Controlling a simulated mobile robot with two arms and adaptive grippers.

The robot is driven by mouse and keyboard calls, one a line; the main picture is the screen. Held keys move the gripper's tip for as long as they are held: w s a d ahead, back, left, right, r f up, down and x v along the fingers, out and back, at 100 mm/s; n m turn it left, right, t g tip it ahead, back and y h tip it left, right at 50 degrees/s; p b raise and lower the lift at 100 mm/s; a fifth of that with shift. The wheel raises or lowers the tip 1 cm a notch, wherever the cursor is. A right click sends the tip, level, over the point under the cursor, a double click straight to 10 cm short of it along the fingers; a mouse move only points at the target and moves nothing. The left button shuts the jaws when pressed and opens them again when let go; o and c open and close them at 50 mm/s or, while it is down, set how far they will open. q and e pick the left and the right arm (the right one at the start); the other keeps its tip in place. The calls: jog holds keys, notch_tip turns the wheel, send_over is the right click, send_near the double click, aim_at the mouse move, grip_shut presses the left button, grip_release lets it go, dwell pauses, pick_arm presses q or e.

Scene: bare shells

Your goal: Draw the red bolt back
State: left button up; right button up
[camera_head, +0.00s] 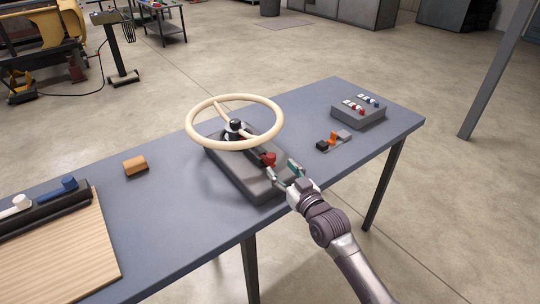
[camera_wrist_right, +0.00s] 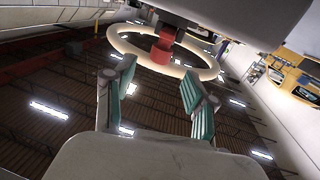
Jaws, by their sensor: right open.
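A red knob (camera_head: 268,158) sits on the grey console (camera_head: 258,185), under the near edge of a cream steering wheel (camera_head: 276,112). It also shows in the right wrist view (camera_wrist_right: 163,45), beyond the fingertips. I cannot tell if this knob is the red bolt. My right gripper (camera_head: 281,169) is open and empty, with teal pads, just to the near right of the knob. The right wrist view shows its fingers (camera_wrist_right: 158,73) spread, with the knob ahead between them and apart from them. My left gripper is not in view.
A wooden board (camera_head: 65,250) with a dark bar, a white knob (camera_head: 21,202) and a blue knob (camera_head: 69,183) lies at left. An orange block (camera_head: 135,166), a small orange switch (camera_head: 333,138) and a grey button box (camera_head: 360,117) are also on the blue-grey table (camera_head: 165,225).

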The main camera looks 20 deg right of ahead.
aim_at(273, 159)
jog(key=w, duration=0.3)
jog(key=w+a, duration=0.1)
jog(key=w, duration=0.2)
jog(key=shift+w+a, duration=0.2)
jog(key=shift+w, duration=0.2)
grip_shut()
